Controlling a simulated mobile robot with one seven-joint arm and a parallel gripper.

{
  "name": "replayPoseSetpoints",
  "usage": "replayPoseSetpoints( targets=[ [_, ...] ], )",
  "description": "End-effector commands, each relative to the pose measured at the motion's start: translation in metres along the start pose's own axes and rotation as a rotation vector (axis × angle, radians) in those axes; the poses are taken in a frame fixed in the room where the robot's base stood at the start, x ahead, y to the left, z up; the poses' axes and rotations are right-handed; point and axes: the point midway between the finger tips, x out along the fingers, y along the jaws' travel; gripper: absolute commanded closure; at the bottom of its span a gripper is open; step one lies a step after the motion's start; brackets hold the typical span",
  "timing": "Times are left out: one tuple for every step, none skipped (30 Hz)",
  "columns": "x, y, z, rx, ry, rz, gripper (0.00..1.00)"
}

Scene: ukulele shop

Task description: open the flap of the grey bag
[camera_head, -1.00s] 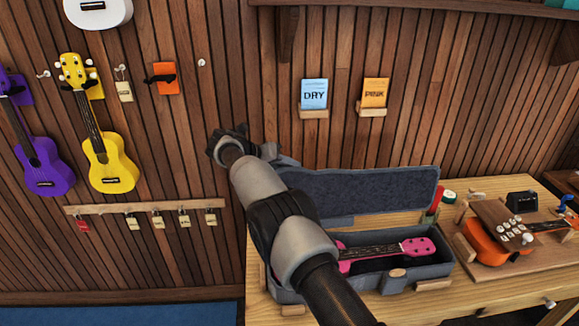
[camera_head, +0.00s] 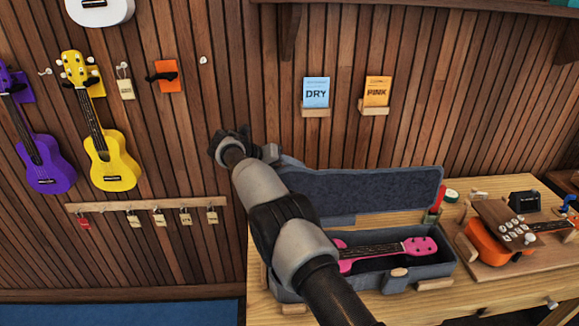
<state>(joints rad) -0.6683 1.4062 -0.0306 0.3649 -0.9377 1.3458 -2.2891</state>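A grey case (camera_head: 425,272) lies open on the wooden bench, its dark padded lid (camera_head: 370,191) raised at the back. A pink ukulele (camera_head: 418,246) lies inside it. I see no separate grey bag or flap that I can tell apart from this case. My arm crosses in front of the case's left part and hides it. The dark far end of my arm, where my gripper (camera_head: 230,141) is, shows against the wood wall, left of and above the case. Its fingers are too dark and small to read. I see nothing held there.
An orange ukulele (camera_head: 484,244) lies on a board at the bench's right. The wall's middle is clear.

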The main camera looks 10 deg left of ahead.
Motion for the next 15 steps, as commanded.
replayPoseSetpoints(
  targets=[
    [0.002,0.002,-0.004,-0.003,0.006,0.001,0.58],
    [0.002,0.002,-0.003,-0.002,0.006,0.001,0.58],
    [0.002,0.002,-0.003,-0.002,0.005,0.001,0.58],
    [0.002,0.002,-0.003,-0.002,0.005,0.001,0.58],
    [0.002,0.001,-0.002,-0.001,0.004,0.001,0.58],
    [0.001,0.001,-0.002,-0.001,0.003,0.001,0.58],
    [0.001,0.001,-0.002,-0.001,0.003,0.001,0.58],
    [-0.001,0.001,-0.001,-0.001,0.002,0.001,0.58],
    [-0.003,0.001,-0.001,0.0,0.001,0.002,0.58],
    [-0.006,0.001,0.0,0.0,0.0,0.002,0.58],
    [-0.01,0.001,0.0,0.0,-0.001,0.003,0.58],
    [-0.016,0.001,0.0,-0.001,-0.001,0.003,0.58],
    [-0.021,0.001,0.001,0.0,-0.002,0.003,0.58],
    [-0.027,0.001,0.001,0.0,-0.003,0.003,0.58],
    [-0.036,0.001,0.001,0.001,-0.004,0.004,0.58]
  ],
)
